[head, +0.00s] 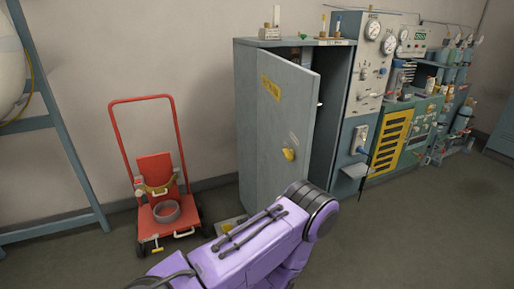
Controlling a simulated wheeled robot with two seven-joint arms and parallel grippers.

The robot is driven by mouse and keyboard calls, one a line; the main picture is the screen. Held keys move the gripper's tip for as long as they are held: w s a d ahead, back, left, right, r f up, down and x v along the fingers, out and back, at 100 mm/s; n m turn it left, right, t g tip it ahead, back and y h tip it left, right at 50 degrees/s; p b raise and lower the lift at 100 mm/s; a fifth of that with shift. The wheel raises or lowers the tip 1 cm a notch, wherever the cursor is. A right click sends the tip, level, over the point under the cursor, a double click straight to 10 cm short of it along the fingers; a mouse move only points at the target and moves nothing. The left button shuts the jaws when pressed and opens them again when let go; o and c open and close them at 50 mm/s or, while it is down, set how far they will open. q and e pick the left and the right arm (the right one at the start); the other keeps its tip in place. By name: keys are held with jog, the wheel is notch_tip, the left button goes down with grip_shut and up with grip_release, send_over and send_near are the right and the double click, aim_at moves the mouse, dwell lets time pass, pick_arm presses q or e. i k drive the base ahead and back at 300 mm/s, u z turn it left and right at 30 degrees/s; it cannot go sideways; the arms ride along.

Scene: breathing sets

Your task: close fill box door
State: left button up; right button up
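The grey-green fill box (250,120) is a tall metal cabinet standing against the wall in the middle of the head view. Its door (283,115) stands partly open, with a dark gap along its right edge. Neither gripper shows, and the inside of the cabinet is mostly hidden.
A red hand cart (155,174) stands left of the cabinet. A blue-green metal frame (68,145) is at the far left. To the right are a gauge panel (370,68), a green console (412,130) and several small cylinders. The floor at the right front is clear.

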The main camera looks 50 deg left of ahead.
aim_at(288, 92)
jog(key=u, duration=1.55)
jog(key=i, duration=1)
jog(key=z, duration=0.85)
jog(key=k, duration=1.35)
jog(key=u, duration=0.6)
jog(key=i, duration=1)
